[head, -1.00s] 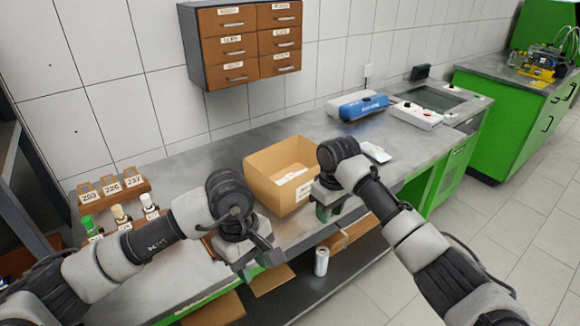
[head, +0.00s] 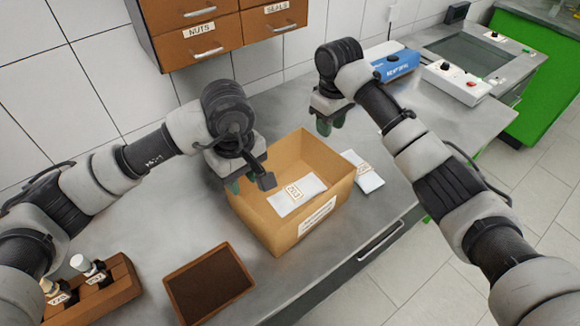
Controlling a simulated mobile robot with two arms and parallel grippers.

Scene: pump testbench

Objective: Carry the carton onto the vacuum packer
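The open brown carton (head: 286,240) stands on the grey bench in the middle of the head view, with a labelled packet (head: 296,194) inside. My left gripper (head: 248,181) is at the carton's left rim. Its fingers are partly hidden, and I cannot tell whether it touches the carton wall. My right gripper (head: 331,125) is beside the carton's far right rim, its two green fingertips apart and nothing seen between them. The vacuum packer seems to be the unit with the dark glass lid (head: 468,52) set into the bench at the back right.
A blue heat sealer (head: 393,64) and a white control box with a red button (head: 457,83) stand before the packer. A white packet (head: 364,172) lies right of the carton. A brown tray (head: 210,285) and a bottle rack (head: 95,297) are at the front left. Drawers (head: 200,30) hang above.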

